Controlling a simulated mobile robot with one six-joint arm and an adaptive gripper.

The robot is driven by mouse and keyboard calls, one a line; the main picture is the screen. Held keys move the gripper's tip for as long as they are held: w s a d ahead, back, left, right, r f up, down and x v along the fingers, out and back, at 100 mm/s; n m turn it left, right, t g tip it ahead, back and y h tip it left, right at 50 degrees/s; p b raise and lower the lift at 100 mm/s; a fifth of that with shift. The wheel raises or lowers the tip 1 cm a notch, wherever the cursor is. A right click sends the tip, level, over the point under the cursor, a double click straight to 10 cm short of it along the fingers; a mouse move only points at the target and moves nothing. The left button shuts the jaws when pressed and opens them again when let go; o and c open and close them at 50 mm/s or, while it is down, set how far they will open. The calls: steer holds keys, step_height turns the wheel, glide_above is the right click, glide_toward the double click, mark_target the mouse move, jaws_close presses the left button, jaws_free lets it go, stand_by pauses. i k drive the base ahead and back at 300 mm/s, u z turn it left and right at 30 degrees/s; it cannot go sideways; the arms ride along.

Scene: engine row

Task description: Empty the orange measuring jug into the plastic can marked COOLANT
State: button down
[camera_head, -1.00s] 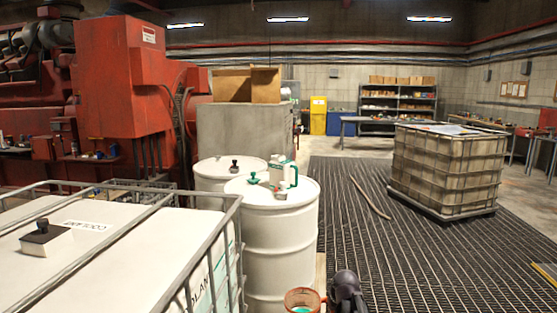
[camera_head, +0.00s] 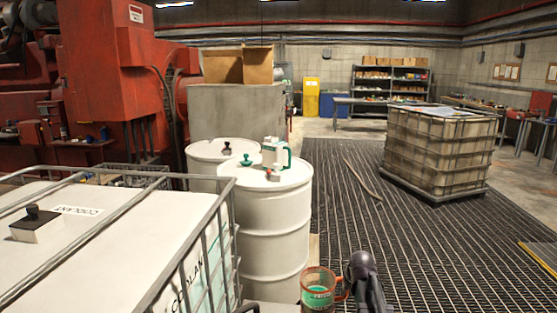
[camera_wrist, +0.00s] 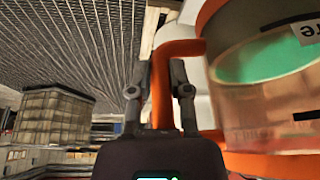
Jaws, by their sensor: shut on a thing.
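The orange measuring jug (camera_head: 318,298) is at the bottom of the head view, upright, with green liquid inside. My gripper (camera_head: 352,281) is at its right side, shut on its handle. In the wrist view the fingers (camera_wrist: 160,88) are on either side of the orange handle, and the jug's clear wall (camera_wrist: 265,95) with green liquid fills the right.
The front white drum (camera_head: 272,225) stands beyond the jug, with a green-handled cap (camera_head: 246,160) and a small grey-red fitting on its lid. A second drum (camera_head: 205,152) is behind it. The tank's metal cage is close at left.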

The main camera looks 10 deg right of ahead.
mark_target(274, 151)
steer(key=z, duration=1.95)
steer(key=i, duration=1.1)
steer(key=u, duration=0.05)
